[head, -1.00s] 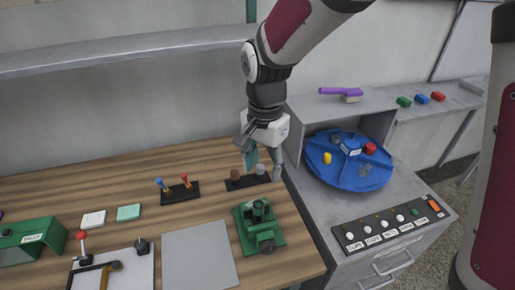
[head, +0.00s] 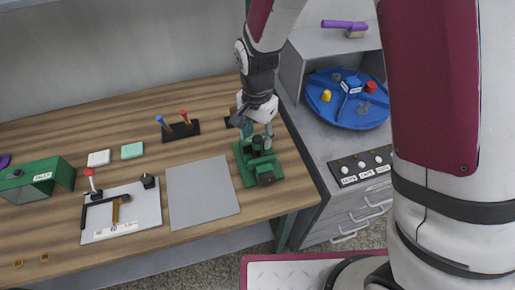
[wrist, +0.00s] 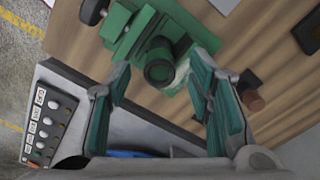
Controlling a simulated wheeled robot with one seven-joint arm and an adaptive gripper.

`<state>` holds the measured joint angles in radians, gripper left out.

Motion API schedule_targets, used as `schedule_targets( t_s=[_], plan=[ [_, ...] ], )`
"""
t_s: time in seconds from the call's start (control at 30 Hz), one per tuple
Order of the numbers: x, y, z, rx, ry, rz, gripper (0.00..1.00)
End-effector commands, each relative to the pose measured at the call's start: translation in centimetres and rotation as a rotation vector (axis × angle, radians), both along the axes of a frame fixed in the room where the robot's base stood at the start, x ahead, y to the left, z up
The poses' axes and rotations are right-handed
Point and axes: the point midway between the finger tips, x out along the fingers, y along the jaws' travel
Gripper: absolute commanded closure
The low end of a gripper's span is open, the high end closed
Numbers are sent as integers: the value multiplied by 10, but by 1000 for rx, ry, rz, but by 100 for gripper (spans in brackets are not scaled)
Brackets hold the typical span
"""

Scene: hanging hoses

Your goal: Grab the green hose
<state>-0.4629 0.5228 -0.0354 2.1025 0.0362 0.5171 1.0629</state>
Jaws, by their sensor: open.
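I cannot make out a green hose in either view now. My gripper (head: 257,130) is open and empty at the right end of the wooden table, close to a green machine (head: 247,172). In the wrist view my gripper (wrist: 163,72) has its two teal-padded fingers spread wide. The green machine (wrist: 118,22) lies beyond the fingertips, and its dark green round cylinder (wrist: 159,70) shows between them. I see no contact; the exact gap is hard to judge.
A grey plate (head: 202,192) lies left of the machine. A black block with blue and red levers (head: 180,131) stands behind the plate. A brown peg (wrist: 254,101) is near the right finger. A blue turntable (head: 335,113) is on the grey cabinet at right.

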Motion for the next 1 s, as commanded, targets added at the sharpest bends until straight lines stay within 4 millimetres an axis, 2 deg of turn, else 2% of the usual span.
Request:
schedule_targets(
  t_s=[0.1,0.2,0.47,0.67,0.7,1.0],
  plan=[
    [-2,0,-16,-2,3,-1,53],
    [-1,0,-24,-1,1,-1,53],
    [-1,0,-26,0,0,0,53],
    [-1,0,-26,0,0,0,96],
    [-1,0,-26,0,0,0,100],
    [-1,0,-26,0,0,0,100]
  ],
)
